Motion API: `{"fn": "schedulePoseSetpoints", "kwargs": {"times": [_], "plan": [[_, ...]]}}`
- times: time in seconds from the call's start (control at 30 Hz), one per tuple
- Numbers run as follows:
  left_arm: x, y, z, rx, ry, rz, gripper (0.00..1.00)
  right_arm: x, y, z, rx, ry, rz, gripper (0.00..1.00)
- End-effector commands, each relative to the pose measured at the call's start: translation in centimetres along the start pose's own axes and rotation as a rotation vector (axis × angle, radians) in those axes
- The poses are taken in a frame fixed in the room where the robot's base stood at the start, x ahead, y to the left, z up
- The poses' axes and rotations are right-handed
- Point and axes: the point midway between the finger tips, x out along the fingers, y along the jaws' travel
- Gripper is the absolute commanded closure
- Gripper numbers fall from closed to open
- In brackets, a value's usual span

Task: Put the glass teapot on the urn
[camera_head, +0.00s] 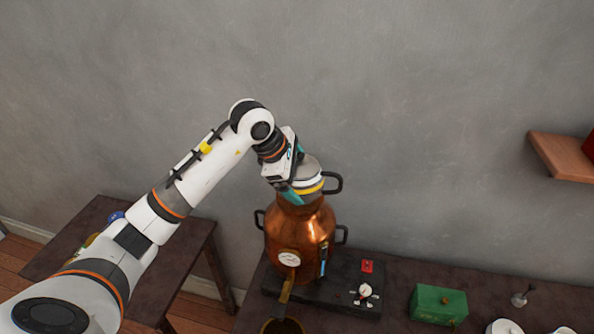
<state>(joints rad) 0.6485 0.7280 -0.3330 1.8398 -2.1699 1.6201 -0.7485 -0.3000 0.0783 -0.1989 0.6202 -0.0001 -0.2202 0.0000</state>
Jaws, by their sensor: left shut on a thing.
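The copper urn (314,229) stands upright on a dark base, with dark side handles, a white gauge and a tap at the front. The teapot (312,178), greyish with a yellow band and a dark handle to the right, is directly over the urn's narrow neck. I cannot tell whether it touches the urn. My left gripper (289,194) is shut on the teapot at its left side, with teal fingers partly hiding it. My right gripper is not in view.
The dark base (345,290) carries a red piece and a white knob. A green box (438,305) and small white dishes stand to the right. A wooden shelf (562,158) juts from the wall. A second table (75,232) is at left.

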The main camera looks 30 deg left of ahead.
Motion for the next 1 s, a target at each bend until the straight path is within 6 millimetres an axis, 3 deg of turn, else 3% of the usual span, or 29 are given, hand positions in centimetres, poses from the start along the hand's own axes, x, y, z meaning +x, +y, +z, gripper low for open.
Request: {"fn": "schedulePoseSetpoints", "kwargs": {"times": [0.3,0.33,0.37,0.7,1.0], "plan": [[0.2,0.0,0.1,0.0,0.002,-0.004,0.37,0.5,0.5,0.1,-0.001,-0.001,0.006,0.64],[0.2,0.1,0.1,0.0,0.001,-0.001,0.02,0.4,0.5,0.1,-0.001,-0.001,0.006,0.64],[0.2,0.0,0.1,0.0,0.001,-0.001,0.0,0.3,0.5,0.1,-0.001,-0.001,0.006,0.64],[-0.4,-0.1,0.0,0.001,0.001,-0.004,0.0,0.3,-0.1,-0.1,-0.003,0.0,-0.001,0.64],[-6.3,-0.1,0.1,0.003,-0.001,-0.009,0.0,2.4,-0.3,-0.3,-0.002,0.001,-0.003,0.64]]}}
